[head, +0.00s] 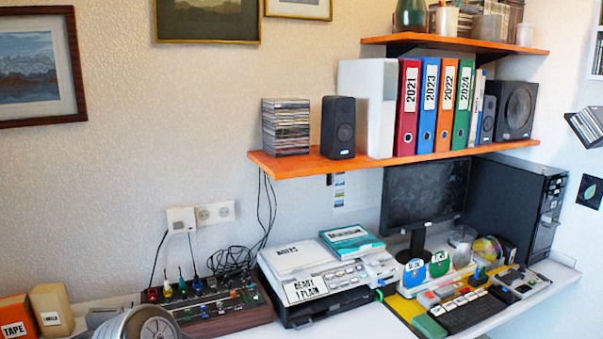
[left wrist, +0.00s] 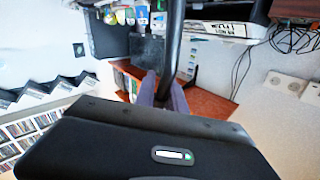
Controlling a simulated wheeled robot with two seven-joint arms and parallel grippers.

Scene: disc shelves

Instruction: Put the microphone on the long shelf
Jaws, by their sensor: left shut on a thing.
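My left gripper (left wrist: 164,92) shows in the left wrist view, its two fingers shut on a long dark rod-shaped thing, which I take to be the microphone (left wrist: 175,40). The microphone runs up out of the picture; its far end is hidden. The long shelf (head: 400,162) is the lower orange board on the wall in the head view. It also shows, upside down, beyond the fingers in the left wrist view (left wrist: 212,106). The microphone appears apart from the shelf, though depth is hard to tell. Neither gripper shows in the head view.
The long shelf holds a disc stack (head: 286,127), a black speaker (head: 338,127), a white box (head: 367,105), several binders (head: 428,105) and more speakers. A shorter orange shelf (head: 455,43) hangs above. The desk below is crowded with machines, a monitor (head: 424,194) and a keyboard.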

